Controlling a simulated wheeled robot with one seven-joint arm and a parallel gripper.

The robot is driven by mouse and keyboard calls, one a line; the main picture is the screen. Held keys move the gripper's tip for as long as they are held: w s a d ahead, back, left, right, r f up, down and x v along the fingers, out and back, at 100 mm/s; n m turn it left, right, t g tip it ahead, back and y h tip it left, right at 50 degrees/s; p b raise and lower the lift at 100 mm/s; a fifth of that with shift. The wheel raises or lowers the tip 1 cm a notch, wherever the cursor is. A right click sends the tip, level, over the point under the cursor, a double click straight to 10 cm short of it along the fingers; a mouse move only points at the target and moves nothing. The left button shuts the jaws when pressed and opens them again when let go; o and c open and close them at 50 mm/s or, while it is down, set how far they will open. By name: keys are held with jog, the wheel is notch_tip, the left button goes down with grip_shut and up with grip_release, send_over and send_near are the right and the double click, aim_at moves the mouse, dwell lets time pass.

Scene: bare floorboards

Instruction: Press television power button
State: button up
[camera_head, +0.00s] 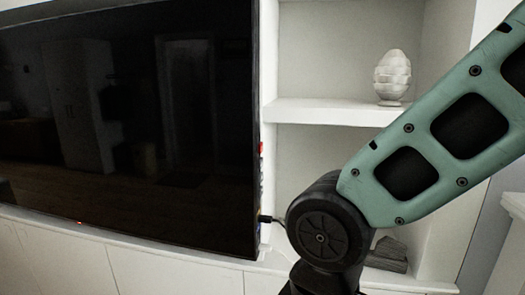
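A large flat television (130,125) with a dark, reflective screen fills the left of the head view. A small red light (80,222) glows on its lower edge. Small coloured spots, one of them red (261,149), show along its narrow right side. A short black plug or cable (265,218) sticks out low on that side and passes behind my arm. No power button can be clearly made out. My arm comes in from the upper right, its dark joint just right of the television's lower right corner. My gripper is not in view.
White shelves (325,112) stand right of the television, with a pale egg-shaped ornament (392,78) on one. A grey object (388,255) lies lower down, partly hidden by my arm. A white cabinet (60,262) runs beneath the television. Open space shows before the screen's left part.

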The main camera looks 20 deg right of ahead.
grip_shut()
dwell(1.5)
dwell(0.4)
